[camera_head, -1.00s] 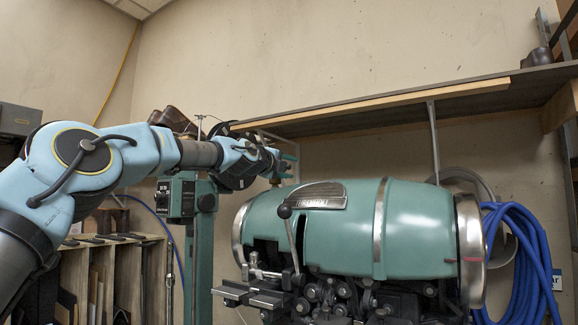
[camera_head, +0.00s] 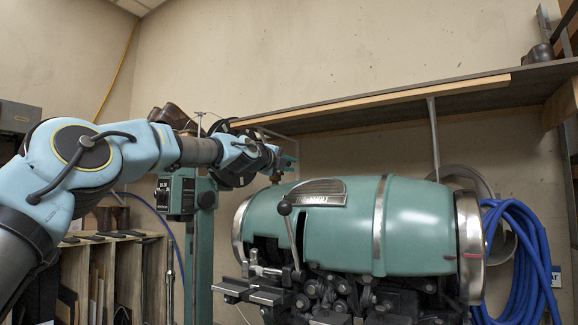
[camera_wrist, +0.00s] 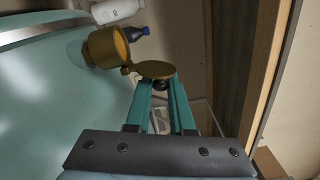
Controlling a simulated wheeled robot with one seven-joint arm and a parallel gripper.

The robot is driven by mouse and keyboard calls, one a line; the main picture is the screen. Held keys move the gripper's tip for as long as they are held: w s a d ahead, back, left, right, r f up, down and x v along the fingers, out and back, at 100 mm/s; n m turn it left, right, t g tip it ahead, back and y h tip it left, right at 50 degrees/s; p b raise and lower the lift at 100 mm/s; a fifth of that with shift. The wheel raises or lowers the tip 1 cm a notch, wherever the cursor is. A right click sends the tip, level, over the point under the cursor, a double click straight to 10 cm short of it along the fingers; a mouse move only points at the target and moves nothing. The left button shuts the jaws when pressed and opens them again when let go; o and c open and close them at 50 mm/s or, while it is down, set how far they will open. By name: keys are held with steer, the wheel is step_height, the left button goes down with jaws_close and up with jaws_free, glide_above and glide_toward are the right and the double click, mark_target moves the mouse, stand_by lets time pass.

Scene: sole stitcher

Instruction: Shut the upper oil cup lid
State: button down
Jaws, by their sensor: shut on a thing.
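The upper oil cup (camera_wrist: 103,48) is a small brass cup on the teal sewing machine body (camera_head: 345,225). In the wrist view its round brass lid (camera_wrist: 153,69) stands open, swung out to the right on a small hinge. The teal fingers of my gripper (camera_wrist: 160,84) are shut at the lid's lower edge, with a small dark round piece between them. In the head view my gripper (camera_head: 284,162) is at the top left of the machine, beside the small brass cup (camera_head: 276,178). The exact contact is too small to make out there.
A wooden shelf (camera_head: 380,104) runs along the wall behind and above my gripper. A white bottle (camera_wrist: 115,10) and a dark bottle with a blue cap (camera_wrist: 136,33) lie beyond the cup in the wrist view. A coiled blue hose (camera_head: 520,265) hangs at the right.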

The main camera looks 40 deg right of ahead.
steer(key=n, duration=0.2)
steer(key=w+n, duration=0.1)
steer(key=n, duration=0.1)
steer(key=r+n+b, duration=0.1)
steer(key=n, duration=0.1)
steer(key=shift+w+a, duration=0.2)
steer(key=shift+w, duration=0.1)
steer(key=n, duration=0.2)
steer(key=w+n, duration=0.1)
steer(key=n, duration=0.2)
steer(key=shift+w+a+n, duration=0.2)
steer(key=shift+w+n, duration=0.1)
steer(key=shift+n, duration=0.1)
steer(key=n, duration=0.2)
steer(key=w+n, duration=0.1)
steer(key=n, duration=0.1)
steer(key=shift+w+a+f+n, duration=0.15)
steer(key=shift+f+n, duration=0.05)
steer(key=shift+n, duration=0.1)
steer(key=shift+w+a+f+n+b, duration=0.1)
steer(key=shift+w+f+n+b, duration=0.1)
steer(key=shift+n, duration=0.65)
steer(key=shift+w+f+n+b, duration=0.1)
steer(key=shift+w+f+n, duration=0.05)
steer(key=shift+n, duration=0.65)
steer(key=shift+w+a+f+n+b, duration=0.1)
steer(key=shift+w+f+n+b, duration=0.1)
steer(key=shift+n, duration=0.65)
steer(key=c, duration=0.8)
jaws_free()
